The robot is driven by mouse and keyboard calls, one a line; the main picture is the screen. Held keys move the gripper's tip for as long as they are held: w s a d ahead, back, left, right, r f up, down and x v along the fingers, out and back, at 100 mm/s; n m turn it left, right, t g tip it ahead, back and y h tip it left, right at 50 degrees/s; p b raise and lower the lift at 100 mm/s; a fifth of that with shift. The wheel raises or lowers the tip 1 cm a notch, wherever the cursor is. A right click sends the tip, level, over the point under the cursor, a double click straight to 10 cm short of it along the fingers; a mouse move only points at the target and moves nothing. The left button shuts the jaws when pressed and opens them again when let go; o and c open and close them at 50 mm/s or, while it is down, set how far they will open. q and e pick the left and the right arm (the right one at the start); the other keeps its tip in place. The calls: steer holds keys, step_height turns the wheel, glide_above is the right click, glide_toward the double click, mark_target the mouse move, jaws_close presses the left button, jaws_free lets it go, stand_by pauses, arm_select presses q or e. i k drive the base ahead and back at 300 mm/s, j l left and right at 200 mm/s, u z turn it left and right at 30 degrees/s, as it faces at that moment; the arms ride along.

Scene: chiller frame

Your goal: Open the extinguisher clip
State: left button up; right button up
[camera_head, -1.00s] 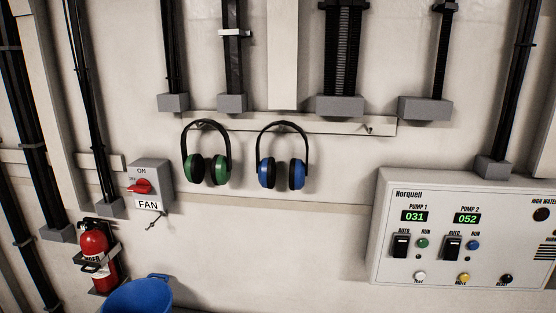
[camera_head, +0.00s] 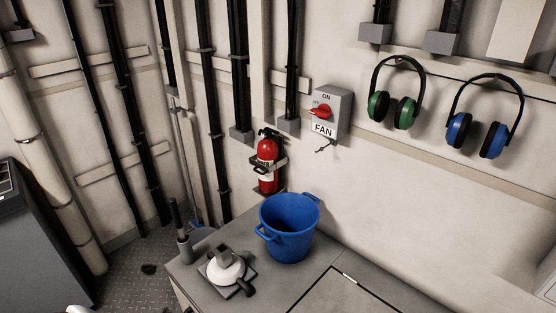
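A red fire extinguisher (camera_head: 267,165) with a black top stands upright against the wall, left of centre in the head view. A dark clip band (camera_head: 279,162) crosses its body and appears closed around it. The clip's latch is too small to make out. The extinguisher's foot is by a grey bracket, partly hidden by the blue bucket. Neither of my grippers can be clearly seen; only a small pale shape shows at the bottom left edge.
A blue bucket (camera_head: 289,228) stands on the grey bench (camera_head: 325,266) in front of the extinguisher. A white round fitting with a black handle (camera_head: 228,268) is left of it. A fan switch box (camera_head: 331,112) is on the wall right above.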

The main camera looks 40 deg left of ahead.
mark_target(252, 159)
steer(key=j+z, duration=0.2)
steer(key=j, duration=0.2)
steer(key=k+j+z, duration=0.2)
steer(key=j, duration=0.2)
steer(key=k+j+z, duration=0.1)
steer(key=j+z, duration=0.15)
steer(key=j, duration=0.15)
steer(key=k+j+z, duration=0.2)
steer(key=j, duration=0.15)
